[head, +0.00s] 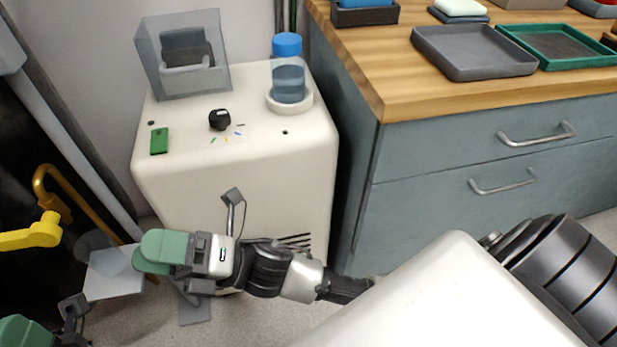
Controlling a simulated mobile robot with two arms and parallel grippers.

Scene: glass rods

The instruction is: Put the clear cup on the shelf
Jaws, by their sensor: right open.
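The clear cup (96,246) looks like a faint, see-through grey round shape at the lower left of the head view. It appears to stand on a small pale grey shelf (113,284). My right gripper (156,254), with green finger pads, is open and points left. Its tips are just right of the cup and look apart from it, over the shelf's right side. The shelf's right part is hidden behind the gripper. My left gripper (25,331) is cut off at the lower left corner, and its jaws cannot be made out.
A white cabinet (240,190) stands behind my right arm, with a blue-capped clear container (288,75) and a clear box (184,55) on top. A yellow bent pipe (82,200) and yellow handle (32,233) are close at left. A wooden counter (400,95) is at right.

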